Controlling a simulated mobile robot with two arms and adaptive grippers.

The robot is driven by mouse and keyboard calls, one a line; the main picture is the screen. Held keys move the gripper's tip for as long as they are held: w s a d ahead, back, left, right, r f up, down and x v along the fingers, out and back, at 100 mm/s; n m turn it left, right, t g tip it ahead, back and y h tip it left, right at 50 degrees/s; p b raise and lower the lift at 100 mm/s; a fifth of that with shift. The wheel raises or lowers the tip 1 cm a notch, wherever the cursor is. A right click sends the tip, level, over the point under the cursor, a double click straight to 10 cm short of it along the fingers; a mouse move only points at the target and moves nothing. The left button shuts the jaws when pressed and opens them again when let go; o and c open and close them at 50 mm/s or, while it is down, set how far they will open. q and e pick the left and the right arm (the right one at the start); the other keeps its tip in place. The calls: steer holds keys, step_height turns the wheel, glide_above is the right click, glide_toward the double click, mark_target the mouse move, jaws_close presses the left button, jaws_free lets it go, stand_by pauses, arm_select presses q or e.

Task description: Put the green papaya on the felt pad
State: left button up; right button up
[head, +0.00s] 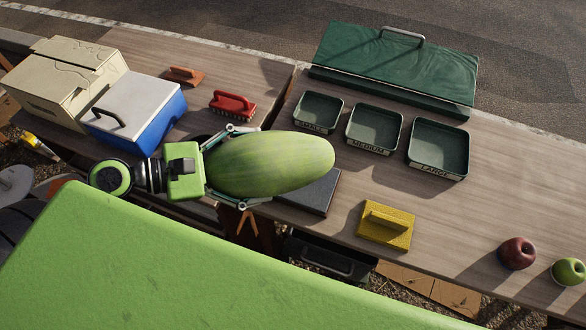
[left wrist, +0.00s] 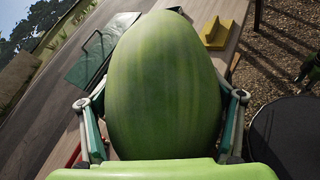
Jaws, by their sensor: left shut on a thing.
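The green papaya (head: 275,163) is large and oval, with pale streaks. My left gripper (head: 237,167) is shut on its left end, one finger along each side. In the left wrist view the papaya (left wrist: 163,85) fills the middle between the fingers of the gripper (left wrist: 163,125). The dark felt pad (head: 318,192) lies on the table, partly hidden behind the papaya in the head view. The papaya appears above the table; I cannot tell its exact height over the pad. My right gripper is not in view.
Three green trays (head: 374,128) stand behind, before a green box (head: 397,65). A yellow block with a handle (head: 386,224) lies right of the pad. A red apple (head: 516,253) and green apple (head: 568,271) sit far right. A red brush (head: 232,104) and blue cooler (head: 135,108) are left.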

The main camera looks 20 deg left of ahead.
mark_target(234, 181)
arm_select(q)
steer(key=s, duration=0.1)
steer(key=s+r, duration=0.1)
steer(key=s+n+t+p, duration=0.1)
steer(key=shift+s+a+r+y, duration=0.2)
steer(key=shift+a+r+y, duration=0.05)
steer(key=shift+r+y, duration=0.15)
steer(key=shift+s+a+r+n+t+y+p, duration=0.15)
steer(key=shift+s+r+n+t+y+p, duration=0.15)
steer(key=shift+s, duration=0.4)
steer(key=shift+s+a+r+n+t+y+p, duration=0.1)
steer(key=shift+s+a+r+n+y+p, duration=0.1)
steer(key=shift+s+r+p, duration=0.35)
steer(key=shift+f, duration=0.15)
